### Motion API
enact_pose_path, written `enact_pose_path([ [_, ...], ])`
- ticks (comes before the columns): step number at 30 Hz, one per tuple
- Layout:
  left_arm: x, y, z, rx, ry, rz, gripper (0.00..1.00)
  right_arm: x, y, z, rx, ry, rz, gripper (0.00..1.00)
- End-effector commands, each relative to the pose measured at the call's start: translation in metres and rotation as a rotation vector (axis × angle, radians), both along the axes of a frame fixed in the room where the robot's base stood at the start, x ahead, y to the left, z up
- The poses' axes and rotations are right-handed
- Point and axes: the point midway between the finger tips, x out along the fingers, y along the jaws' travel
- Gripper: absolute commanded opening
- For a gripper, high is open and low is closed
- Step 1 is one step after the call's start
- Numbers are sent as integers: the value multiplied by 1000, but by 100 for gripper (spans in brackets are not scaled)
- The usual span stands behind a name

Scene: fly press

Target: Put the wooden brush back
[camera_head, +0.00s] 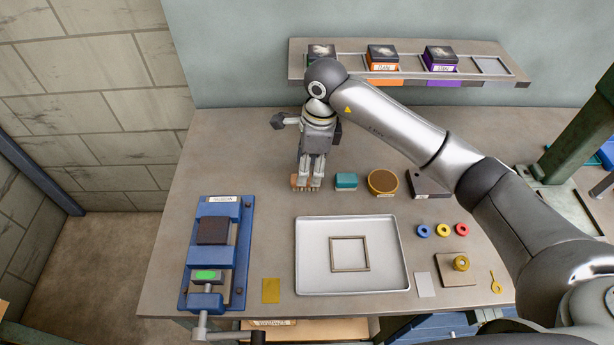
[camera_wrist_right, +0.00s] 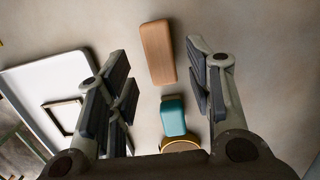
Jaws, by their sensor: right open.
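The wooden brush (camera_wrist_right: 157,52) is a brown rounded block lying on the bench. In the head view the brush (camera_head: 294,182) is mostly hidden behind my right gripper's fingers. My right gripper (camera_head: 308,185) points down over it. In the right wrist view the right gripper (camera_wrist_right: 163,78) is open, with the brush between and ahead of its two fingers, and no finger is seen closed on it. My left gripper is not in view.
A teal block (camera_head: 346,181), a round brown-topped tin (camera_head: 382,181) and a dark block (camera_head: 428,184) stand right of the brush. A pale tray (camera_head: 310,278) holds a square frame (camera_head: 349,254). A blue vise (camera_head: 215,255) stands left. A shelf (camera_head: 400,70) is behind.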

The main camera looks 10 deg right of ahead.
Motion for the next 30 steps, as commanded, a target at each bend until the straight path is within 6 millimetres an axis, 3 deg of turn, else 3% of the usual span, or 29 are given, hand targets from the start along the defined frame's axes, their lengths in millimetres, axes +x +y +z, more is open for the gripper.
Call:
enact_pose_path([
  [6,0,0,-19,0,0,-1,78,0,-6,46,1,-6,-1,48],
  [12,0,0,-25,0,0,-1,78,-1,-9,74,1,-2,-1,48],
  [30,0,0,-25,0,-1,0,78,-2,-10,83,0,0,0,48],
])
